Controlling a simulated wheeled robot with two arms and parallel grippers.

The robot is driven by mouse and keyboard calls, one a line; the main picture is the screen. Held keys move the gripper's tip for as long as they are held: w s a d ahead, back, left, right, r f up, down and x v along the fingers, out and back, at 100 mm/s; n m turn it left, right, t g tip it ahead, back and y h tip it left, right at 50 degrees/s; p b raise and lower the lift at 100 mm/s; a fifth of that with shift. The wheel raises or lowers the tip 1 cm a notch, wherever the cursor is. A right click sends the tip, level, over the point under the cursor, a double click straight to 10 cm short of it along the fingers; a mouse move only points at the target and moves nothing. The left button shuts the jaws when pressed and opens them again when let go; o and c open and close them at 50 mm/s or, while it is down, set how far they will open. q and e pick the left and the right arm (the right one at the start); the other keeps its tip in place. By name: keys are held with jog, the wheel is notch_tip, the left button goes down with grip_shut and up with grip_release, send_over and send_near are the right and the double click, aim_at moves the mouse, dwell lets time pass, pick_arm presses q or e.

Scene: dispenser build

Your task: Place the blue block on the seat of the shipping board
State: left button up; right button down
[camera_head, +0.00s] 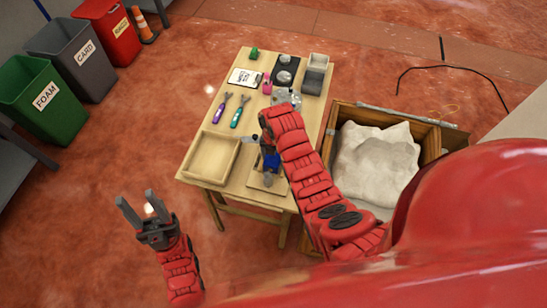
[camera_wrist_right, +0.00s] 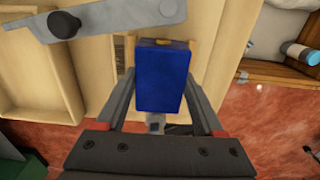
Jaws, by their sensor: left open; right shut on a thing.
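The blue block (camera_wrist_right: 163,75) is between the two fingers of my right gripper (camera_wrist_right: 160,105), which is shut on it. In the head view the blue block (camera_head: 271,161) shows at the near part of the table, over the pale wooden shipping board (camera_head: 262,182). In the wrist view pale wood shows around the block. The seat is mostly hidden by the block, and I cannot tell whether the block touches it. My left gripper (camera_head: 143,203) is open and empty, in front of the table's near left corner, above the floor.
A grey lever with a black knob (camera_wrist_right: 64,24) is close beside the block. An empty wooden tray (camera_head: 211,157) is left of the board. Two tools (camera_head: 237,111), a white card (camera_head: 245,77) and dark trays (camera_head: 313,81) lie farther back. A crate (camera_head: 333,150) stands right of the table.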

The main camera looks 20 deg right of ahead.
jog(key=shift+f, duration=0.9)
jog(key=shift+c, duration=2.3)
grip_release()
jog(key=shift+f, duration=0.1)
jog(key=o, duration=0.5)
jog(key=shift+c, duration=0.2)
